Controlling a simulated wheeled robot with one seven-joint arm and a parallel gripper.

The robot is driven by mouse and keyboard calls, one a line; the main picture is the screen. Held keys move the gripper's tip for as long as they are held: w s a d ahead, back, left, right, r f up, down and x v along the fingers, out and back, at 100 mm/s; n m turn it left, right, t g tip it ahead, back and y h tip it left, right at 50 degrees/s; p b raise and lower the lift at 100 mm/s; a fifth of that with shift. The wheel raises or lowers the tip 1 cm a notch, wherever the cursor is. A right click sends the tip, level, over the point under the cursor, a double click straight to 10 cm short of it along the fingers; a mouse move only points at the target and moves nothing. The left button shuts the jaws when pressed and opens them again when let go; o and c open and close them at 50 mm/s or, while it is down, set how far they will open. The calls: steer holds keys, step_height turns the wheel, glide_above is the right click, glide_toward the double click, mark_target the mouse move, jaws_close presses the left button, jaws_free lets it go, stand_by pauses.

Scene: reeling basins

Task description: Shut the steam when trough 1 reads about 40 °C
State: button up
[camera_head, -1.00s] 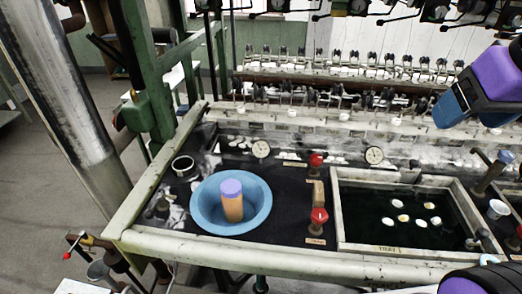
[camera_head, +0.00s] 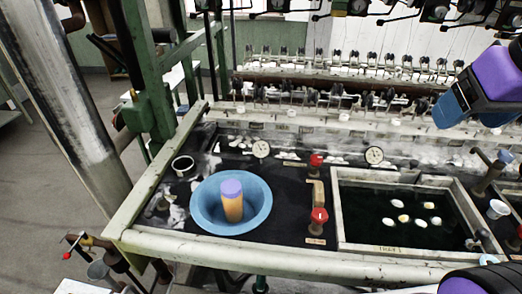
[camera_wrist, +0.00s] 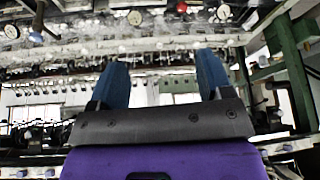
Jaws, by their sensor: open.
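Two round white dials, one at left (camera_head: 261,149) and one at right (camera_head: 374,155), stand along the back of the bench. Their needles and figures are too small to read. Two red valve handles, a rear one (camera_head: 316,160) and a front one (camera_head: 319,215), stand left of the dark water trough (camera_head: 342,232). The labels by them and on the trough rim are not legible. My gripper (camera_wrist: 160,78) is open and empty in the wrist view. In the head view it hangs at the upper right, above the bench and apart from the valves and dials.
A blue basin (camera_head: 205,222) holds an orange cylinder with a lilac top (camera_head: 232,199). Several pale cocoons (camera_head: 404,218) float in the trough. A dark cup (camera_head: 183,166) stands at left. Reeling frames (camera_head: 330,95) run behind. A green post (camera_head: 143,75) rises at left.

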steer(key=n+g, duration=0.5)
steer(key=n, duration=0.2)
glide_above(317, 157)
step_height(317, 157, down, 27)
step_height(317, 157, down, 12)
steer(key=shift+r, duration=0.15)
steer(key=c, duration=0.9)
